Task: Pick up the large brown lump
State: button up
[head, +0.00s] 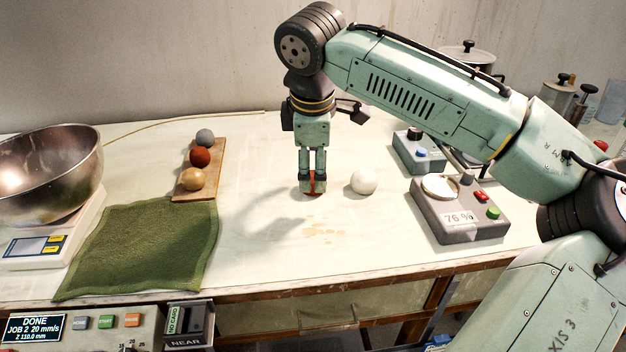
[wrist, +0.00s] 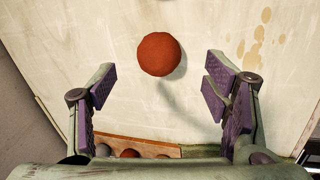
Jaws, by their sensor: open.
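A large reddish-brown round lump (wrist: 159,54) lies on the pale table. In the wrist view it sits ahead of and between the open fingers of my gripper (wrist: 158,82), clear of both. In the head view my gripper (head: 313,181) points straight down over the lump (head: 314,188), and its fingers hide most of it. My gripper is open and holds nothing. I cannot tell the exact gap between the fingertips and the lump's sides.
A wooden board (head: 184,196) at left bears a grey, a red-brown and a tan ball. A green cloth (head: 140,245) and a steel bowl (head: 50,170) are left.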

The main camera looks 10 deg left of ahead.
aim_at(313, 176)
jog(key=p+x, duration=0.1)
jog(key=x, duration=0.4)
jog(key=shift+a, duration=0.1)
jog(key=shift+c, duration=0.2)
jog(key=c, duration=1.3)
